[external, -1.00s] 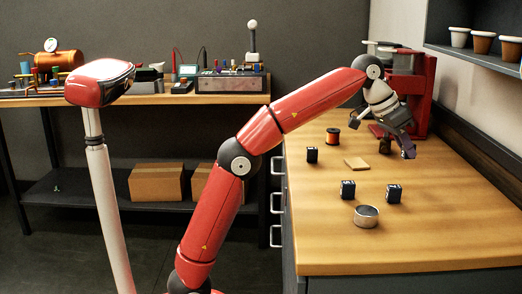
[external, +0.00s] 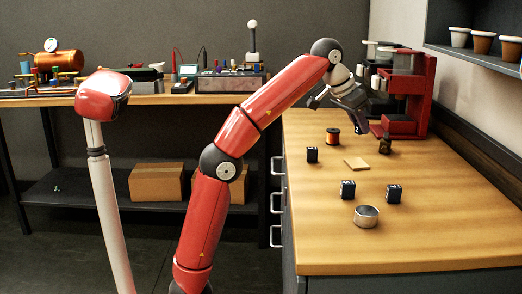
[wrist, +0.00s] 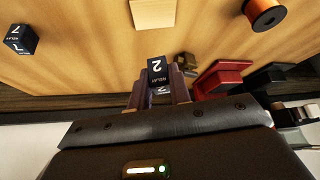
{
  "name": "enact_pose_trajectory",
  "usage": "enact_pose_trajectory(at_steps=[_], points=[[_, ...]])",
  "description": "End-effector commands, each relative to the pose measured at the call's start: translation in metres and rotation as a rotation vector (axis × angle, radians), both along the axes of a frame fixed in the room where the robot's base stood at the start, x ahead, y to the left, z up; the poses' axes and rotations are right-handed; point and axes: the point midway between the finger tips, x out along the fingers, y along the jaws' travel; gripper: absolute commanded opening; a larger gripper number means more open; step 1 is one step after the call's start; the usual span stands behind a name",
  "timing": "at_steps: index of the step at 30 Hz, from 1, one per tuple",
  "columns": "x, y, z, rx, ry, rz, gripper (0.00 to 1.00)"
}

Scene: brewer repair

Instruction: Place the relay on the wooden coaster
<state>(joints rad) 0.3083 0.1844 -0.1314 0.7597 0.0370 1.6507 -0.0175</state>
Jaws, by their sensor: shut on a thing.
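The relay (wrist: 157,69) is a small black block with a white "2" on its face. My gripper (wrist: 159,88) is shut on it, with one finger on each side. In the external view my gripper (external: 360,124) is above the counter, over its back part, and the held relay is hard to make out there. The wooden coaster (external: 357,164) is a thin pale square lying bare on the counter, lower in the picture than my gripper. It also shows at the top of the wrist view (wrist: 153,14), apart from the relay.
Similar black blocks (external: 312,154) (external: 347,189) (external: 394,193) stand around the coaster. An orange spool (external: 333,137) and a small dark object (external: 385,145) are behind it. A metal tin (external: 366,216) stands in front. The red brewer (external: 416,92) is at the back right.

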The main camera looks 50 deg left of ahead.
Motion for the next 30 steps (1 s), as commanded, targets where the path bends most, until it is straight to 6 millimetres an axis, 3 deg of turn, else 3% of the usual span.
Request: enact_pose_trajectory(at_steps=[3, 15, 29, 30], points=[[-0.001, 0.006, -0.027, 0.005, 0.001, 0.01, 0.0], [-0.001, 0.005, -0.074, 0.005, 0.0, 0.008, 0.0], [-0.001, 0.004, -0.081, 0.003, 0.0, 0.008, 0.0], [-0.001, 0.004, -0.08, 0.003, -0.001, 0.008, 0.25]])
